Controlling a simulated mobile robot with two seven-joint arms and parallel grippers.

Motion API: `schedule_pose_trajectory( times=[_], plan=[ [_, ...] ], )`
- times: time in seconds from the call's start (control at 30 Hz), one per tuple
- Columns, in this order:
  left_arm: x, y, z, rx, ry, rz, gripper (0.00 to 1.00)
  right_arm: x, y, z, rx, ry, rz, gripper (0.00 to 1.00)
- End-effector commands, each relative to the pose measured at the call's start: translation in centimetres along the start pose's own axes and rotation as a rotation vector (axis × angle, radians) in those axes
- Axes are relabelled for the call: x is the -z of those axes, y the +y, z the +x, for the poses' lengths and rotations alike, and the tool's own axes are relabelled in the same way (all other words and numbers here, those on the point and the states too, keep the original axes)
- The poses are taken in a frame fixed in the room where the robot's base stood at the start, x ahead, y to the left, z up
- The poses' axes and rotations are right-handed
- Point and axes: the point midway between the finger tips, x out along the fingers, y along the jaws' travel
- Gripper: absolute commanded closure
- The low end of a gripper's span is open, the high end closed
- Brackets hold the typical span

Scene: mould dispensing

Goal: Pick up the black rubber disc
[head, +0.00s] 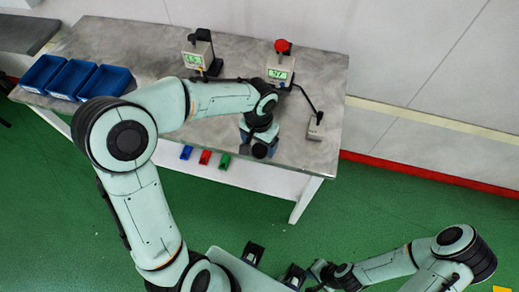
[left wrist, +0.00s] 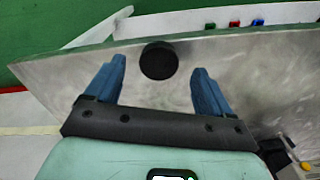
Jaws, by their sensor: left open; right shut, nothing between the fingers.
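The black rubber disc (left wrist: 159,61) lies flat on the metal table top near its front edge, seen in the left wrist view. My left gripper (head: 259,146) is over the front right part of the table, pointing down. Its two blue fingers are spread apart in the left wrist view, and the disc appears between and level with the fingertips, touching neither. In the head view the arm and gripper crowd the disc's spot, so I cannot make it out clearly. My right gripper (head: 314,271) is shut and empty, low in the head view, away from the table.
Several blue bins (head: 70,78) stand at the table's left end. Two boxes with green displays, one (head: 196,59) and another with a red top (head: 279,70), stand at the back. A small grey device (head: 316,126) is at the right. Blue, red (head: 205,157) and green pieces show below the front edge.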

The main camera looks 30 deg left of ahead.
Motion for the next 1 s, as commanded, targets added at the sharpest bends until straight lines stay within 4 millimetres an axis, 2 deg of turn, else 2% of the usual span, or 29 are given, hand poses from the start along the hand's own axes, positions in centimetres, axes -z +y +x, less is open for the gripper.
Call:
schedule_pose_trajectory(
  times=[0.1,0.17,0.43,0.47,0.63,1.0],
  plan=[
    [0.0,0.1,1.8,-0.001,-0.003,0.0,0.18,0.0,0.1,0.1,0.0,0.0,0.0,1.0],
    [0.0,0.1,2.3,-0.001,-0.002,0.0,0.18,0.0,0.1,0.2,0.0,0.0,0.0,1.0],
    [0.1,0.1,2.6,-0.001,0.001,-0.001,0.18,0.0,0.1,0.2,0.0,0.0,0.0,1.0],
    [0.1,0.1,2.6,-0.001,0.001,-0.001,0.21,0.0,0.1,0.2,0.0,0.0,0.0,1.0],
    [0.1,0.1,2.6,-0.001,0.001,-0.001,0.76,0.0,0.1,0.2,0.0,0.0,0.0,1.0],
    [0.1,0.1,2.3,-0.001,0.002,-0.001,0.78,0.0,0.1,0.1,0.0,0.0,0.0,1.0]
  ],
)
